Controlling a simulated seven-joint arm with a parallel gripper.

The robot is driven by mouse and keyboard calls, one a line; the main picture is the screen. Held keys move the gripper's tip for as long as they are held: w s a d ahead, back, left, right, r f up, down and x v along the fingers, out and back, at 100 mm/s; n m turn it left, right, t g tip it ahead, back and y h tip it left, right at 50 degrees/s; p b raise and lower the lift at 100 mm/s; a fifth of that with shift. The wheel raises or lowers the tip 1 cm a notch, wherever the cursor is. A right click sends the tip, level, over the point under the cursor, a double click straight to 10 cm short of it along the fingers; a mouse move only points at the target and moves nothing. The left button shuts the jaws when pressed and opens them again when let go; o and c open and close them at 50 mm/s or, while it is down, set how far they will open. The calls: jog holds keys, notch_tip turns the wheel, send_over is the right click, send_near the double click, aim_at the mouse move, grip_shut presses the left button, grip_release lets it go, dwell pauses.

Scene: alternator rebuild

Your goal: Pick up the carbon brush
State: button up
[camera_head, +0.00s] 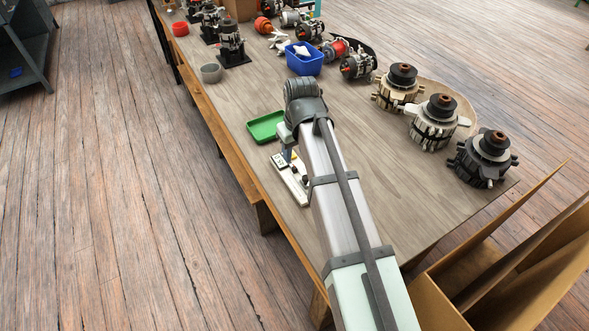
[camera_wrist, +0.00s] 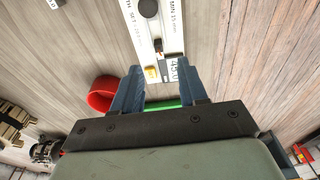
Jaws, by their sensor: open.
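My gripper (camera_wrist: 160,85) points down with its two blue fingers apart and nothing clearly held between them. In the head view my gripper (camera_head: 288,156) is low over the far end of a white gauge (camera_head: 294,188), partly hidden by my arm. In the wrist view the labelled gauge (camera_wrist: 141,36) runs up from between the fingertips. A small dark block (camera_wrist: 158,46) and a small yellow piece (camera_wrist: 151,73) lie on it. I cannot tell for sure which small part is the carbon brush, or whether the fingers touch it.
A green tray (camera_head: 265,126) is just beyond the gripper. A red bowl (camera_wrist: 103,93) is left of the fingers in the wrist view. A blue bin (camera_head: 304,64), a grey cup (camera_head: 211,73) and several alternator parts stand farther along the table. The left table edge is close.

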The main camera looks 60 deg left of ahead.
aim_at(294, 168)
jog(key=shift+w+a+f, duration=0.1)
jog(key=shift+a+f, duration=0.05)
jog(key=shift+f, duration=1.55)
jog(key=shift+a+f, duration=0.1)
jog(key=shift+f, duration=1.55)
grip_shut()
